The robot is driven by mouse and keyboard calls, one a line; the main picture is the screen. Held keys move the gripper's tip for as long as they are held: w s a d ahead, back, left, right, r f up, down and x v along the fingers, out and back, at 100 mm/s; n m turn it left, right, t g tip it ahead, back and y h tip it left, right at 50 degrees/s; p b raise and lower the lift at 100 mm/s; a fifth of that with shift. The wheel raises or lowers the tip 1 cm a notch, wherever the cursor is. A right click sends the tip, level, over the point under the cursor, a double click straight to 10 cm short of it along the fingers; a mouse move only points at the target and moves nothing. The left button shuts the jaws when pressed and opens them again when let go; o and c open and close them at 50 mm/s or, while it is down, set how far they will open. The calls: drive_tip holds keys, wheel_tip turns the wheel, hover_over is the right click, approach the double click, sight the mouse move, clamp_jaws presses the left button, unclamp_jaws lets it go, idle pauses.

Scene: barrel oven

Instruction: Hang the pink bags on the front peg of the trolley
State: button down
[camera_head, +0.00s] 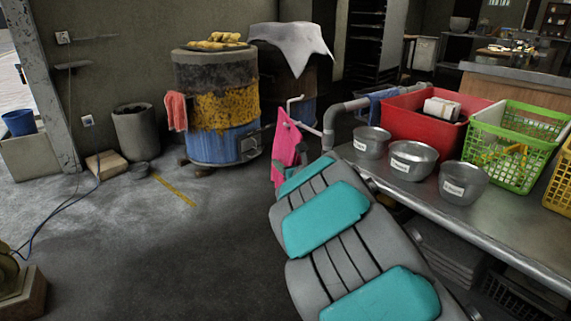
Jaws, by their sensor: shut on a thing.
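The pink bags (286,142) hang as one bright pink bundle just beyond the far end of my arm, in the middle of the head view. I cannot tell how many bags there are. My gripper (301,152) is small and mostly hidden behind my arm; it is shut on the pink bags near their right side. A thin pale rod (306,128) runs from the top of the bags toward a bent grey pipe (331,120). A small white hook-like piece (293,100) shows just above the bags. I cannot tell which of these is the trolley's front peg.
A steel table (440,205) on the right carries several metal bowls, a red crate (408,118) and a green basket (505,150). A barrel oven (222,110) with an orange cloth stands behind, left of the bags. The floor (190,235) at left is mostly clear.

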idle(0.4)
drive_tip(key=shift+c, duration=1)
unclamp_jaws()
